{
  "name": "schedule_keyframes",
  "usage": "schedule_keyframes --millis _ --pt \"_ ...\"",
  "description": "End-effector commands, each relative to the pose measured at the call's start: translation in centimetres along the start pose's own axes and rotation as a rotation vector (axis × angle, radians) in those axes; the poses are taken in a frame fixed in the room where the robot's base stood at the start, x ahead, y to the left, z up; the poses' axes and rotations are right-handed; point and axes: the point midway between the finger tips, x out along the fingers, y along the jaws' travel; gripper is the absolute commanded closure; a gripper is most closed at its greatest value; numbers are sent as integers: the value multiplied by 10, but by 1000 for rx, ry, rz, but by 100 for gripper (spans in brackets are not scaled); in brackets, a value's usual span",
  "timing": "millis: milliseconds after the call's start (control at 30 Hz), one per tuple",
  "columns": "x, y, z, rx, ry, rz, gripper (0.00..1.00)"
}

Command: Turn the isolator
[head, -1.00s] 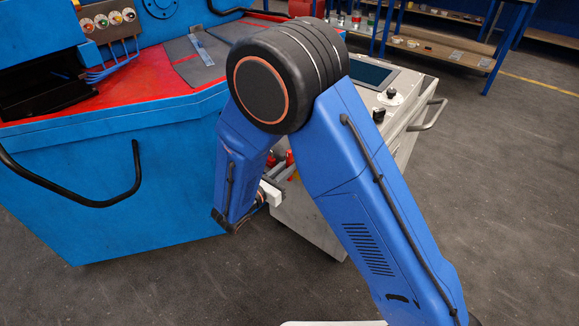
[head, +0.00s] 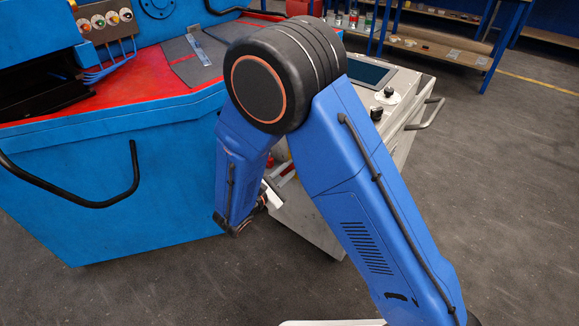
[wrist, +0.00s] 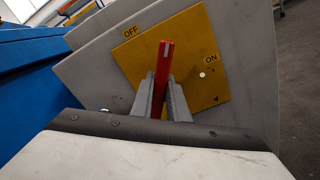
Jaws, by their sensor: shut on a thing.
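The isolator's red handle (wrist: 163,75) stands out from a yellow plate (wrist: 201,38) in the wrist view. The plate is marked OFF at its upper left and ON at its right, and appears tilted. The handle's tip lies between the two labels. My gripper (wrist: 163,88) is shut on the handle, with a grey finger on each side of it. The handle's lower part is hidden behind the fingers and wrist. In the head view my gripper (head: 274,188) is partly covered by my arm, beside the side of the grey cabinet (head: 310,222).
The blue machine (head: 130,190) with a red top and black bent handle stands close on the left. The cabinet top carries a screen (head: 370,72) and black knobs; a rail (head: 428,114) sticks out at its right. The floor at the right is clear.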

Motion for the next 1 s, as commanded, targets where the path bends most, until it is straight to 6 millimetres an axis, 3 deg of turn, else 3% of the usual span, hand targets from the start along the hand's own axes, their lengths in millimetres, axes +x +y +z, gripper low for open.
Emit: schedule_keyframes --millis 700,1000 --pt "-1 -13 -9 663 11 -2 100" --pt "-2 -14 -12 866 13 -1 100"
